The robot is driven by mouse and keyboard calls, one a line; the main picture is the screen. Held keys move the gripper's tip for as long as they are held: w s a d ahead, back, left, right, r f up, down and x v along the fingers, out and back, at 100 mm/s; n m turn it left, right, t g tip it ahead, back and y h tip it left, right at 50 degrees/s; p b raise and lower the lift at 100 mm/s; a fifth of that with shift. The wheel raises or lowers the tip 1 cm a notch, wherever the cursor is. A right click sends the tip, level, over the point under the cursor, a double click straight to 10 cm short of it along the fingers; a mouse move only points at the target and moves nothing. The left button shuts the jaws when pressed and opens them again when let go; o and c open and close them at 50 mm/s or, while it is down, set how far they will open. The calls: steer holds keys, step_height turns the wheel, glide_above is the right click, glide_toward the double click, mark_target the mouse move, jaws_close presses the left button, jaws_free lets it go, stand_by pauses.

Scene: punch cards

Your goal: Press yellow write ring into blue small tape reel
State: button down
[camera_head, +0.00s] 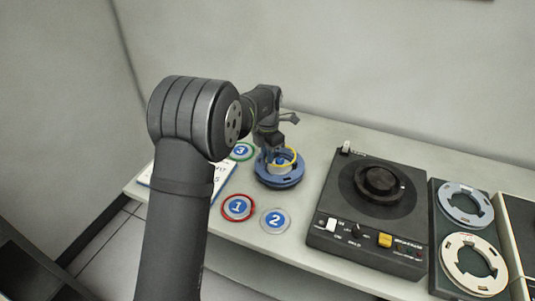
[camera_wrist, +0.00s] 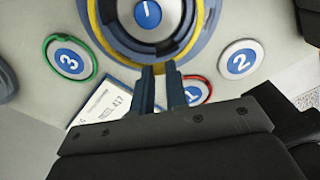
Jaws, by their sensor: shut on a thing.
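The blue small tape reel (camera_head: 281,182) lies on the table in the middle of the head view; its rim and grey hub fill the top of the wrist view (camera_wrist: 207,25). The yellow write ring (camera_head: 296,158) is over the reel's centre, and its yellow arc shows around the hub in the wrist view (camera_wrist: 94,18). My gripper (camera_head: 273,153) is shut on the near edge of the ring; its fingertips (camera_wrist: 159,72) point at the reel. I cannot tell whether the ring touches the reel. Part of the ring is hidden by the fingers.
Discs marked 1 (camera_head: 238,208), 2 (camera_head: 275,221) and 3 (camera_head: 241,151) lie around the reel. A white printed card (camera_head: 224,183) lies at the left. A dark machine (camera_head: 376,210) with a round platter stands at right, beside a tray with two reels (camera_head: 467,204).

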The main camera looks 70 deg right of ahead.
steer(key=shift+f, duration=2.25)
steer(key=c, duration=1.3)
jaws_free()
steer(key=shift+c, duration=1.3)
steer(key=shift+r, duration=4.05)
steer(key=shift+f, duration=4.05)
